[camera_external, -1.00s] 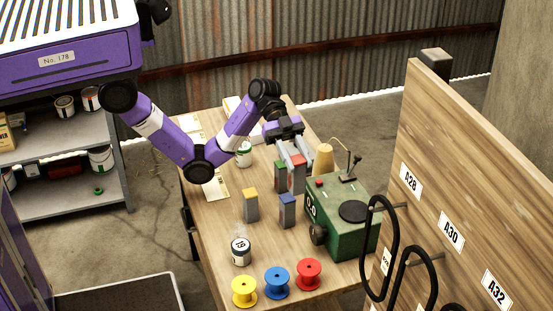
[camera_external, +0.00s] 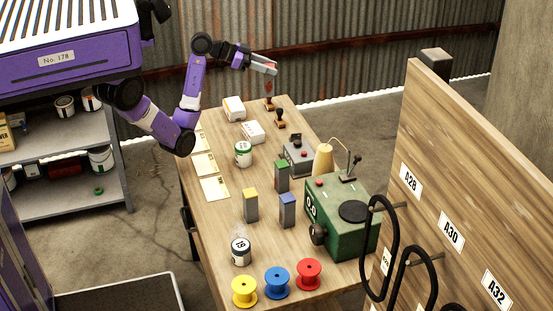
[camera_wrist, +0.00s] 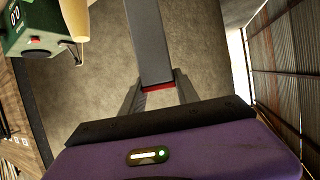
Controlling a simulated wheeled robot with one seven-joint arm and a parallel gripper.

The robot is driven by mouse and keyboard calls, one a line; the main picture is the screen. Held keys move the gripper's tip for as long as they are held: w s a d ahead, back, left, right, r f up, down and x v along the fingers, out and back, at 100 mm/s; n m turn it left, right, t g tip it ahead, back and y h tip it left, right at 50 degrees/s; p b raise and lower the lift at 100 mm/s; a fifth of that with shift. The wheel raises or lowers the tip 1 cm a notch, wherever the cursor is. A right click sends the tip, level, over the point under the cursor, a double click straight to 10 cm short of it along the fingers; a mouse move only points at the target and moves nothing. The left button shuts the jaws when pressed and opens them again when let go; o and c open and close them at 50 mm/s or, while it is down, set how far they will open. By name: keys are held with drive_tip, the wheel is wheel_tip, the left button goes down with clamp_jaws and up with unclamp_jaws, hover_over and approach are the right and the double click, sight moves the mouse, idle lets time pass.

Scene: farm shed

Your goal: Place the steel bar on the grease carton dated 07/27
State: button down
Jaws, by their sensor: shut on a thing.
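My gripper (camera_external: 264,66) is raised above the far end of the table in the external view. It is shut on a grey bar with a red end (camera_wrist: 149,42). In the wrist view the bar extends away from the fingers, with floor behind it. Two white cartons lie on the far part of the table, one at the back left (camera_external: 234,107) and one nearer (camera_external: 253,132). Both are below and left of my gripper and apart from it. I cannot read any date on them. Similar grey bars with yellow (camera_external: 251,207), blue (camera_external: 287,213) and green (camera_external: 282,178) tops stand mid-table.
Two stamps (camera_external: 269,104) stand near the far right edge. A grey button box (camera_external: 298,157), a yellow cone (camera_external: 323,160) and a green machine (camera_external: 345,225) line the right. Cans (camera_external: 243,154), papers (camera_external: 204,165) and coloured spools (camera_external: 277,281) occupy the rest.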

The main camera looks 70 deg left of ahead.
drive_tip(key=s+a+r+n+t+y, duration=0.1)
drive_tip(key=s+a+n+y, duration=0.3)
drive_tip(key=a, duration=0.4)
wheel_tip(320, 180, down, 20)
drive_tip(key=shift+w+a+r+b, duration=0.15)
drive_tip(key=shift+w+a+b, duration=0.1)
drive_tip(key=shift+b, duration=0.15)
drive_tip(key=shift+f, duration=0.2)
drive_tip(key=c, duration=0.9)
unclamp_jaws()
drive_tip(key=v, duration=1.2)
drive_tip(key=shift+d+r+b, duration=0.15)
drive_tip(key=shift+r+b, duration=0.05)
drive_tip(key=shift+b, duration=0.2)
